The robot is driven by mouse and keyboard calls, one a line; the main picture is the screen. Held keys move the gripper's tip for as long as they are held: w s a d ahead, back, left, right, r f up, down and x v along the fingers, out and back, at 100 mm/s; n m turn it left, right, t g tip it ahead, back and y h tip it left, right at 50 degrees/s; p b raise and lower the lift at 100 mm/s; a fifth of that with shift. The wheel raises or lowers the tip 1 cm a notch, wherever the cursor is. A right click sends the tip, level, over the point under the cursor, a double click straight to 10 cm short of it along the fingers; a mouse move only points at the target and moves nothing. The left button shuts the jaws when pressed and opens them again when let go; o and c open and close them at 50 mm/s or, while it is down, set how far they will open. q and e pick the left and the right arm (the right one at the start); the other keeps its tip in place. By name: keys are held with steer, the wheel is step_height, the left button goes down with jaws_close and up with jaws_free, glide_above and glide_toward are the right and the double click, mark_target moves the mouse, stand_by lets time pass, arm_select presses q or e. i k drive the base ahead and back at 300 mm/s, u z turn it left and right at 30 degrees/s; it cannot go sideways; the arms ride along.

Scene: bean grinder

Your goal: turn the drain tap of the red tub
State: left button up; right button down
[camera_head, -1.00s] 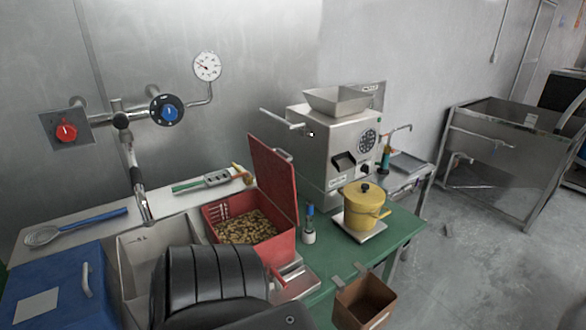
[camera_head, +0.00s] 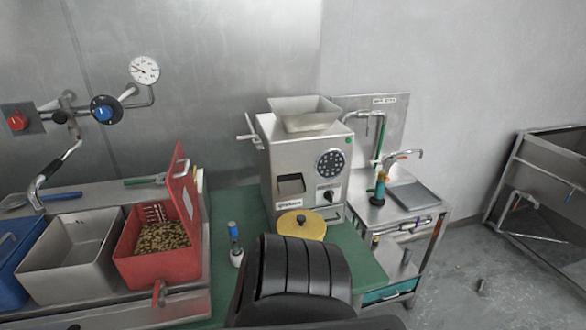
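The red tub (camera_head: 161,268) stands at the left on a steel surface, with its lid (camera_head: 184,205) raised at the right side. It holds brown beans (camera_head: 163,237). Its drain tap (camera_head: 160,293), with a red handle, sticks out low at the front of the tub. The exact angle of the handle is hard to tell at this size. Neither of my grippers shows. A black ribbed part of my own body fills the bottom middle, right of the tap and apart from it.
A grey bin (camera_head: 72,262) and a blue bin (camera_head: 16,255) stand left of the tub. The grinder (camera_head: 303,170) stands on the green counter (camera_head: 362,262). A yellow pot (camera_head: 302,226) is partly hidden behind my black part. A steel cart (camera_head: 430,213) stands to the right, with open floor beyond.

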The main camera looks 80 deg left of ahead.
mark_target(159, 284)
steer(key=i, duration=0.9)
steer(key=u, duration=3.3)
